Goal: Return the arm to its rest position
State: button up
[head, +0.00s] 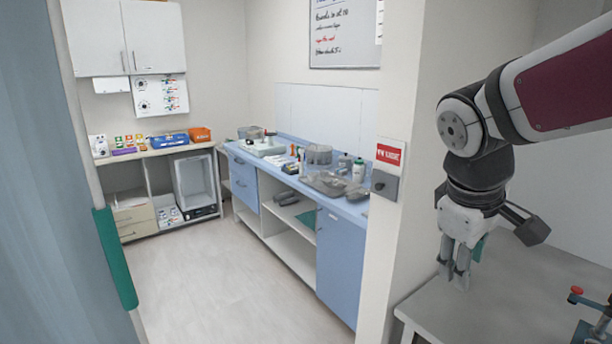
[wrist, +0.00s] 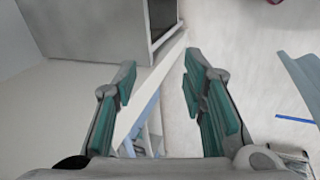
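My gripper (head: 456,274) hangs from my arm at the right of the head view, fingers pointing down. It is above or beside a pale table top (head: 500,300); I cannot tell the exact height. In the wrist view my gripper (wrist: 158,85) shows two fingers with green pads set wide apart. It is open, with nothing between the fingers. Beyond them are a wall edge and the floor. My arm is bent, with its dark red link reaching in from the upper right.
A wall end with a red sign (head: 390,154) stands left of my arm. Beyond it a blue counter (head: 341,207) carries trays and bottles. A red-knobbed device (head: 594,302) sits at the lower right. A blue-grey curtain (head: 50,200) is at the left. The floor (head: 210,280) is clear.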

jog(key=s+a+m+t+y, duration=0.1)
jog(key=s+a+m, duration=0.1)
jog(key=s, duration=0.4)
jog(key=s+a+m+t+y, duration=0.1)
jog(key=s+a+m+y, duration=0.1)
jog(key=s, duration=0.5)
jog(key=shift+s+a+r+m+t, duration=0.25)
jog(key=shift+a+r+m+t, duration=0.25)
jog(key=shift+m, duration=0.7)
